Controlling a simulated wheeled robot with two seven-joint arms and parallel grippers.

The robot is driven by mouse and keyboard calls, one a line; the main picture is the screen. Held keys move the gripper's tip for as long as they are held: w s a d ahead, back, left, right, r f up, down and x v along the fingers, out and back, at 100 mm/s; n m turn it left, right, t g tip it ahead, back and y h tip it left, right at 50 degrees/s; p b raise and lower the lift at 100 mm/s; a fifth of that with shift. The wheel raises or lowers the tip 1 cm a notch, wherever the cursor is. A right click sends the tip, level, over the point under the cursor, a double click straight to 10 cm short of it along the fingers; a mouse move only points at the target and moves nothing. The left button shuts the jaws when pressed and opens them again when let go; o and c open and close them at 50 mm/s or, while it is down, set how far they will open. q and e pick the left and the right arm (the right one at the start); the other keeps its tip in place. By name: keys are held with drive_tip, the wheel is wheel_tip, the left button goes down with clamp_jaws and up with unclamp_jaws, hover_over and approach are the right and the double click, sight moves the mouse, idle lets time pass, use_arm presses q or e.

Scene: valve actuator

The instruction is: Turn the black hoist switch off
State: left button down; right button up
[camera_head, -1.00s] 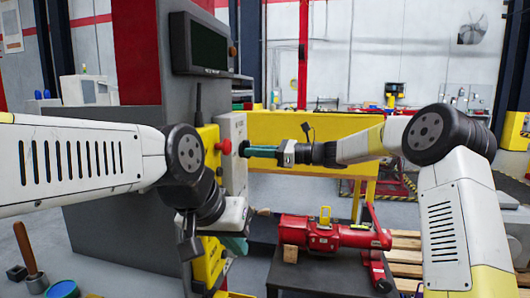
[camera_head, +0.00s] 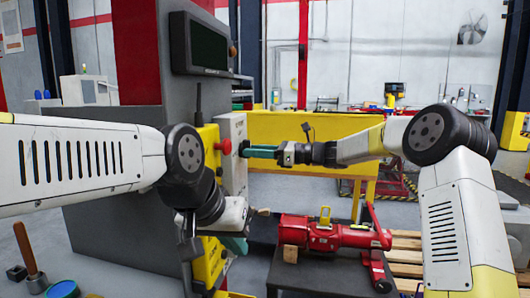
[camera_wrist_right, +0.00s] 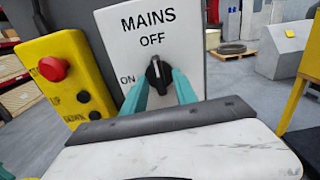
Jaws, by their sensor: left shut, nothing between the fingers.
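The black hoist switch (camera_wrist_right: 157,75) is a rotary knob on the white panel (camera_wrist_right: 183,25) marked MAINS, OFF and ON. Its white mark points up, close to the OFF label. The teal fingers of my right gripper (camera_wrist_right: 159,83) lie on both sides of the knob and appear closed on it. In the head view my right gripper (camera_head: 262,152) reaches the panel (camera_head: 234,165) from the right, and its fingertips hide the knob. My left gripper (camera_head: 235,244) is low beside the cabinet, shut and empty, partly hidden by its own wrist.
A yellow box with a red button (camera_wrist_right: 52,68) and black buttons stands left of the panel. A grey cabinet (camera_head: 120,215) is behind my left arm. A red tool (camera_head: 335,235) lies on a dark table (camera_head: 320,280) below my right arm.

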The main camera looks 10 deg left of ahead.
drive_tip(key=d, duration=0.7)
drive_tip(key=shift+s+d, duration=0.15)
drive_tip(key=shift+d, duration=0.25)
drive_tip(key=shift+s, duration=0.1)
drive_tip(key=s+d+f+n+h, duration=0.2)
drive_tip(key=s+n+h, duration=0.2)
drive_tip(key=s, duration=0.3)
drive_tip(key=s+d+f+n+h, duration=0.1)
drive_tip(key=s+d+n+h, duration=0.15)
drive_tip(key=s, duration=0.45)
drive_tip(key=s+d+f+n+t+h, duration=0.2)
drive_tip(key=s+d+n, duration=0.4)
drive_tip(key=s+d, duration=0.3)
drive_tip(key=s+d+f+n+t+h, duration=0.3)
drive_tip(key=s+d+n+h, duration=0.3)
drive_tip(key=s+d, duration=0.4)
drive_tip(key=shift+d+f+t+h, duration=0.3)
drive_tip(key=shift+d+f+h, duration=0.35)
drive_tip(key=shift+f, duration=0.2)
